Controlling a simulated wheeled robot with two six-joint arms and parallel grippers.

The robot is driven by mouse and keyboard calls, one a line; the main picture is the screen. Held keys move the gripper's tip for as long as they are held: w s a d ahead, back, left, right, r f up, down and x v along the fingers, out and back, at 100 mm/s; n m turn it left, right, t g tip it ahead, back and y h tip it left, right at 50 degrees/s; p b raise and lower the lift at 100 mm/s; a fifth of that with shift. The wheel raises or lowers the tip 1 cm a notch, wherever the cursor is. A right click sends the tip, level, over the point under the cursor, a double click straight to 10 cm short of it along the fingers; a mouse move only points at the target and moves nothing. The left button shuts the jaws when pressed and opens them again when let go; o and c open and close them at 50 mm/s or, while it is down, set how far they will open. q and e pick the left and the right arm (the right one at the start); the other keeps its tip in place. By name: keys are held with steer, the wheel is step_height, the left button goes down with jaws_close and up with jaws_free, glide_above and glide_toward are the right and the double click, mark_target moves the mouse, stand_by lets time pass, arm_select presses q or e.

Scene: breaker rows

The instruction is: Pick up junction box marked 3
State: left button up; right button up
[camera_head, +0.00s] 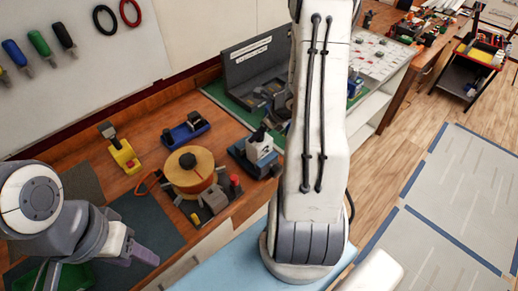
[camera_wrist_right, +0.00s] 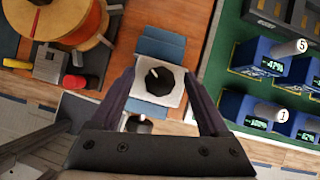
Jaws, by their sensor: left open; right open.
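I cannot make out a junction box marked 3 in either view. In the right wrist view, several blue boxes with small displays stand on a green board at the right; one carries a round tag 5 (camera_wrist_right: 300,46) and another a tag 1 (camera_wrist_right: 283,116). My right gripper (camera_wrist_right: 160,78) is open, with its fingers on either side of a white box with a black knob (camera_wrist_right: 158,88) on a blue base; contact cannot be told. In the head view my right arm hides part of the bench. My left gripper (camera_head: 142,255) is open at the lower left, over a dark mat.
An orange cable spool (camera_head: 190,168) and a yellow tool (camera_head: 121,152) stand on the wooden bench. A blue device (camera_head: 187,129) lies behind the spool. A grey panel (camera_head: 254,58) stands at the back. A tool cart (camera_head: 475,65) stands far right on the floor.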

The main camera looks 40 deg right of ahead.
steer(key=shift+w+f, duration=0.2)
steer(key=shift+f, duration=0.2)
steer(key=shift+c, duration=0.3)
jaws_close()
steer(key=shift+r, duration=0.1)
stand_by(0.8)
